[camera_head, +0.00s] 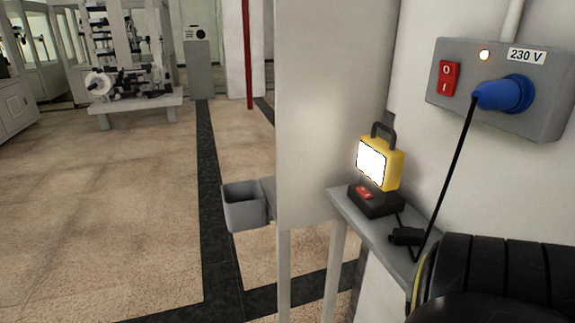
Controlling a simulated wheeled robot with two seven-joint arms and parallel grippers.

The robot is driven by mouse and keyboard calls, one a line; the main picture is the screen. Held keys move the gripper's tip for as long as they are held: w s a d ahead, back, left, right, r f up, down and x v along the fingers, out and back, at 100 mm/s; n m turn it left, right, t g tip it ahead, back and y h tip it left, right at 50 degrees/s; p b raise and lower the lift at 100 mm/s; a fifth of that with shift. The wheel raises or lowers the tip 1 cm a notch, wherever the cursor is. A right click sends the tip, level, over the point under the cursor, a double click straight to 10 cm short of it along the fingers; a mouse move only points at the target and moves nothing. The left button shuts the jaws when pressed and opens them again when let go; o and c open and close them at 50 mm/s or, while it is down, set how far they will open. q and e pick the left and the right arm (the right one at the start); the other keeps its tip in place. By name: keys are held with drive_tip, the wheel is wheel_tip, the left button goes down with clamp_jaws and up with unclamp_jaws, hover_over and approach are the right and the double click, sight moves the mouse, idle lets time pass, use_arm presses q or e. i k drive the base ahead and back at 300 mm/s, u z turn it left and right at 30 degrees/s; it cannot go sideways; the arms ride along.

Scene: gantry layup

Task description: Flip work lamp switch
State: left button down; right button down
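A yellow work lamp (390,165) with a dark handle stands upright on a black base on a narrow grey shelf (385,238). Its front panel is bright white, so the lamp is lit. A red switch (365,192) sits on the front of the lamp's base; its exact position is too small to tell. A black cable runs from the lamp past a small black connector (406,236) up to a blue plug (505,95) in a grey wall box. Neither gripper shows in the head view.
The grey 230 V box (550,85) carries a red rocker switch (449,78) and a glowing indicator. A grey bin (243,207) hangs beside a pale panel (325,110). A black ribbed object (500,270) fills the lower right. Open floor lies left.

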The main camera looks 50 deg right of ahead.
sight(363, 190)
drive_tip(key=i, duration=0.35)
drive_tip(key=z, duration=2.85)
drive_tip(key=i, duration=0.5)
drive_tip(key=z, duration=0.05)
